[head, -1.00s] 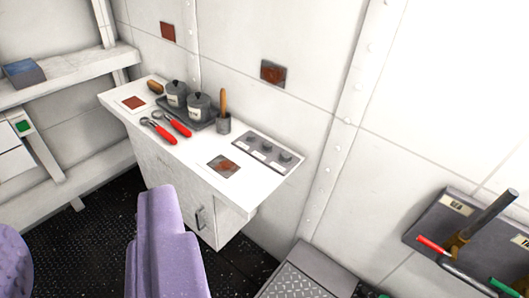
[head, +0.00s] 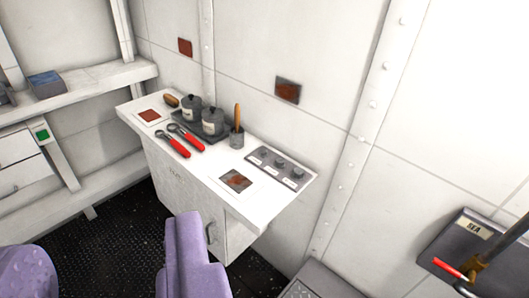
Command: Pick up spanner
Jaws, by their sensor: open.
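Two red-handled tools with grey heads, which look like spanners, lie side by side on the white cabinet top (head: 208,170). The nearer spanner (head: 174,144) is on the left and the other spanner (head: 188,138) is just right of it. Their grey ends point up-left and their red handles point down-right. My gripper (head: 108,242) shows as two purple fingers at the bottom left, spread wide with nothing between them. It is in front of the cabinet, apart from the spanners.
Behind the spanners, two lidded pots (head: 212,121) stand on a dark tray. A grey cup with a wooden-handled tool (head: 237,138) and a knob panel (head: 277,168) are to the right. White shelves (head: 85,82) stand left.

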